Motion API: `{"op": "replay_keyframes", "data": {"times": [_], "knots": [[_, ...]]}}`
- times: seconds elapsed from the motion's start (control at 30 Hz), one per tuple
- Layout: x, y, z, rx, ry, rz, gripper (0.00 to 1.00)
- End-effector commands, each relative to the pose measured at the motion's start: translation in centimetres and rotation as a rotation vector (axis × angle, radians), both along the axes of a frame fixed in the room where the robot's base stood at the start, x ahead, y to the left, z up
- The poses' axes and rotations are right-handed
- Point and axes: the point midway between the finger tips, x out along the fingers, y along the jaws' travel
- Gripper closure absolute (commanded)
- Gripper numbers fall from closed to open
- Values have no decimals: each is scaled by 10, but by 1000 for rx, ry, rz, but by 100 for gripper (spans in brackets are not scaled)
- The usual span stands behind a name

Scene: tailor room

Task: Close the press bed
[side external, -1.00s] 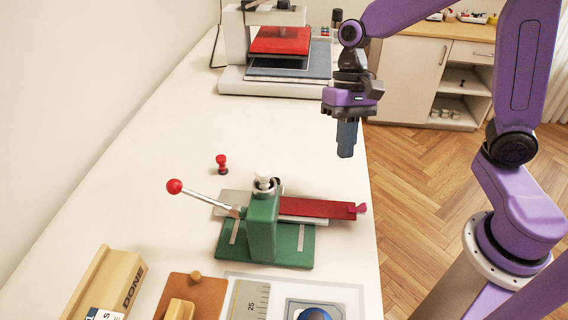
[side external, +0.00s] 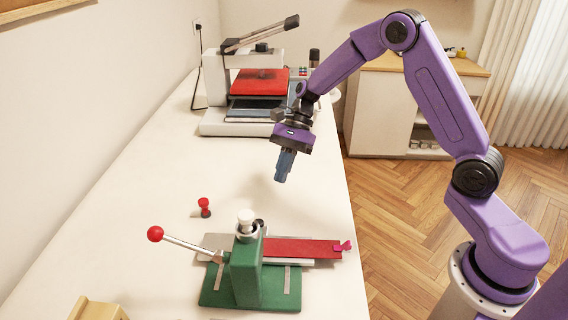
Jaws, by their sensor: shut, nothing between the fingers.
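The white heat press (side external: 216,124) stands at the far end of the table. Its red upper plate (side external: 258,82) is raised at an angle over the dark blue-grey press bed (side external: 250,108), with an open gap between them. A grey lever arm (side external: 262,32) with a black grip is raised above it. My gripper (side external: 280,181) points down over the table, in front of the press and to its right, with its blue fingers shut and empty. It appears apart from the press. My wrist hides part of the press's right side.
A green hand press (side external: 247,275) with a red-knobbed lever (side external: 156,234) and a red strip (side external: 300,248) stands nearer. A small red-topped piece (side external: 204,207) stands beyond it. The table between the presses is mostly clear. A wooden block (side external: 97,310) is at the near left.

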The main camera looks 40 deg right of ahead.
Motion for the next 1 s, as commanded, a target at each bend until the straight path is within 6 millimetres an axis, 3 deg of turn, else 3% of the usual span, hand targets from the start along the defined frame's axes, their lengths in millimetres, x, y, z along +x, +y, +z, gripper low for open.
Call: {"op": "replay_keyframes", "data": {"times": [0.3, 0.6, 1.0], "knots": [[-13, 36, -47, -3, 3, 3, 100], [-23, 66, -51, -2, -2, 2, 100], [-24, 70, -52, -2, -2, 0, 100]]}}
